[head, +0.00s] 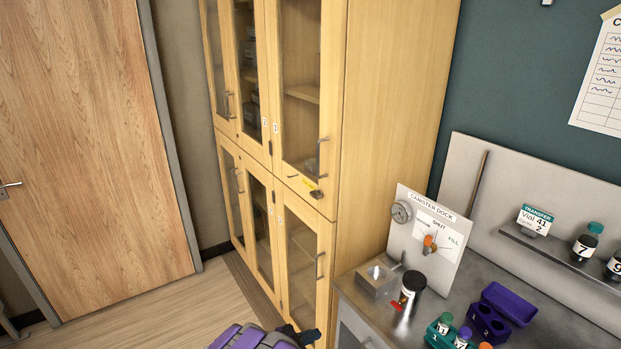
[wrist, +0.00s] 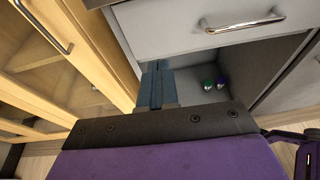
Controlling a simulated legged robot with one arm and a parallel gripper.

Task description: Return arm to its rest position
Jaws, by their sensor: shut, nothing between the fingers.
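My arm (head: 258,337), purple and grey, shows low at the bottom edge of the head view. My gripper (wrist: 157,88) points away from the camera in the wrist view, its two blue-grey fingers together with nothing between them. It is in front of the grey bench unit, beside the wooden cabinet.
The wooden glass-door cabinet (head: 395,120) stands left of the steel bench (head: 345,285). The bench holds a canister dock (head: 428,240), a dark canister (head: 412,287) and vial racks (head: 500,308). A drawer handle (wrist: 243,20) and two capped vials (wrist: 214,84) are near my gripper.

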